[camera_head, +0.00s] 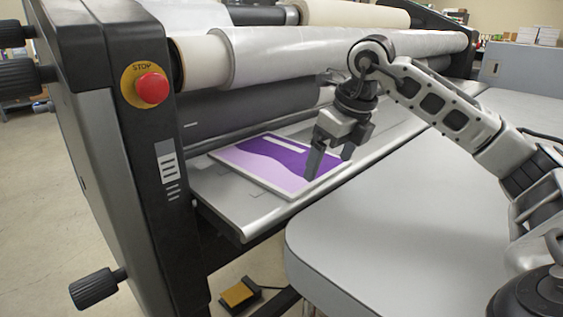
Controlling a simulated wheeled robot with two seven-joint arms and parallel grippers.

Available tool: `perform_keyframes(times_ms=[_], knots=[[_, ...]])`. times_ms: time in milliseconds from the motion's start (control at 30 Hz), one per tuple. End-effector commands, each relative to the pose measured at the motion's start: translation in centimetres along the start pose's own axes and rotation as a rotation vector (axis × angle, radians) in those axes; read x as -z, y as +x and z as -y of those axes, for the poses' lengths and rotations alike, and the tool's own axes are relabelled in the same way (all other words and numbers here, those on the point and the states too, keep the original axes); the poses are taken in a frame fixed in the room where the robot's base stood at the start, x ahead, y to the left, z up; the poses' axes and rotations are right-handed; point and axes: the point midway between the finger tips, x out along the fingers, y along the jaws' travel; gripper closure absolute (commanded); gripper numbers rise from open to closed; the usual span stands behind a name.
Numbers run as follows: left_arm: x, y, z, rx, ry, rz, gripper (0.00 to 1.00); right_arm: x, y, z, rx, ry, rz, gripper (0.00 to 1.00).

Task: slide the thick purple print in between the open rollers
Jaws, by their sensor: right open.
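The thick purple print (264,166) lies flat on the laminator's grey feed table (236,205). It has a dark purple upper area, a lilac wave and a white bar, and its far edge is near the rollers. The dark lower roller (222,116) runs behind the feed table; the gap at the rollers is too shadowed to judge. My right gripper (329,167) is open, pointing down over the right end of the print, and hides part of it. I cannot tell whether its fingers touch the print. My left gripper is not in view.
A red stop button (152,88) sits on the laminator's left side housing (125,150). A white film roll (340,52) spans above the feed table. A grey rounded table (400,220) stands in front, mostly clear. A yellow foot pedal (240,294) is on the floor.

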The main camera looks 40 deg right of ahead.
Motion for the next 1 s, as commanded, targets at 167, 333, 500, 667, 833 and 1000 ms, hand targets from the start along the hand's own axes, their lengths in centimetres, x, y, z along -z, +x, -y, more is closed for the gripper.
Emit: perform_keyframes(times_ms=[167,333,500,667,833,1000], knots=[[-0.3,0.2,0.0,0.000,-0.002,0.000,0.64,0.1,0.4,0.0,0.000,0.000,0.000,0.09],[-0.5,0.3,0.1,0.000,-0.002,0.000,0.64,0.2,0.8,0.0,0.000,0.000,0.000,0.09],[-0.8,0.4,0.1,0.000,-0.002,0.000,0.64,0.3,1.1,0.0,0.000,0.000,0.000,0.09],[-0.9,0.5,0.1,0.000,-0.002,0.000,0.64,0.5,1.4,0.0,0.000,0.000,0.000,0.09],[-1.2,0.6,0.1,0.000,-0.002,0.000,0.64,0.6,1.7,0.0,0.000,0.000,-0.001,0.09],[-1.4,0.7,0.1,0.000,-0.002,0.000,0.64,0.7,2.0,0.0,0.000,0.000,-0.001,0.09]])
